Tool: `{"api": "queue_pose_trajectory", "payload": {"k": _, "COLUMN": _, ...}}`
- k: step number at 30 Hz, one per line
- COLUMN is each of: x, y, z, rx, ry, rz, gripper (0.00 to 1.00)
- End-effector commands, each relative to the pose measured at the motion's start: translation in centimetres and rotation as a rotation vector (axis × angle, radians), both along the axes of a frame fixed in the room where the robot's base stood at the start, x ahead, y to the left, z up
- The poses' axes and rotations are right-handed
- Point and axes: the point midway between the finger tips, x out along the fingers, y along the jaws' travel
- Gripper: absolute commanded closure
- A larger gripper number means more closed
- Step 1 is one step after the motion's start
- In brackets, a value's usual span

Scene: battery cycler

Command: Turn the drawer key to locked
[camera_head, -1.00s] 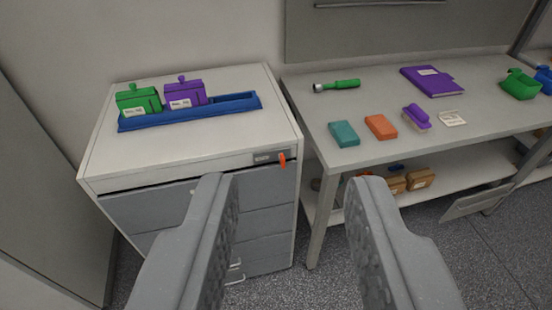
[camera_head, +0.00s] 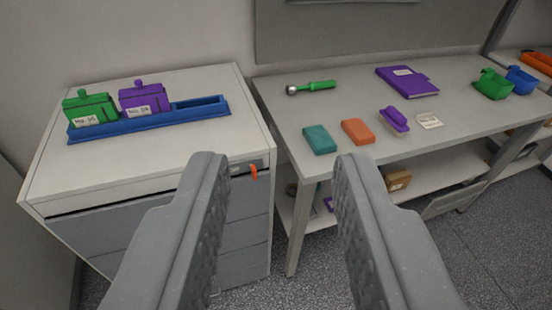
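The drawer key (camera_head: 254,172) is a small orange tab. It sticks out of a dark lock plate (camera_head: 240,169) at the upper right of the grey drawer cabinet's (camera_head: 130,234) front. It hangs downward with a slight tilt. The lock's markings are too small to read. My gripper (camera_head: 280,165) is open and empty, its two grey fingers spread wide in the foreground. The key appears between the fingers in the picture, nearer the left one, and no finger seems to touch it. The left finger hides part of the drawer fronts.
A blue rack (camera_head: 150,124) with a green box (camera_head: 90,108) and a purple box (camera_head: 146,97) stands on the cabinet. A narrow gap separates cabinet and bench.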

Motion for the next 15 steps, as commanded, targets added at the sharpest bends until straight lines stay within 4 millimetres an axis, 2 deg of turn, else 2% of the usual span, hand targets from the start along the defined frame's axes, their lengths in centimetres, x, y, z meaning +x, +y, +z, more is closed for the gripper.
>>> {"api": "queue_pose_trajectory", "payload": {"k": 1, "x": 2.4, "y": -0.6, "z": -1.1, "rx": -0.014, "ry": 0.001, "rz": -0.015, "gripper": 0.69}}
{"api": "queue_pose_trajectory", "payload": {"k": 6, "x": 8.7, "y": -2.2, "z": -4.1, "rx": -0.058, "ry": -0.035, "rz": -0.041, "gripper": 0.69}}
{"api": "queue_pose_trajectory", "payload": {"k": 11, "x": 14.0, "y": -3.4, "z": -7.8, "rx": -0.098, "ry": -0.065, "rz": -0.040, "gripper": 0.69}}
{"api": "queue_pose_trajectory", "payload": {"k": 15, "x": 18.0, "y": -4.3, "z": -11.8, "rx": -0.125, "ry": -0.084, "rz": -0.024, "gripper": 0.69}}
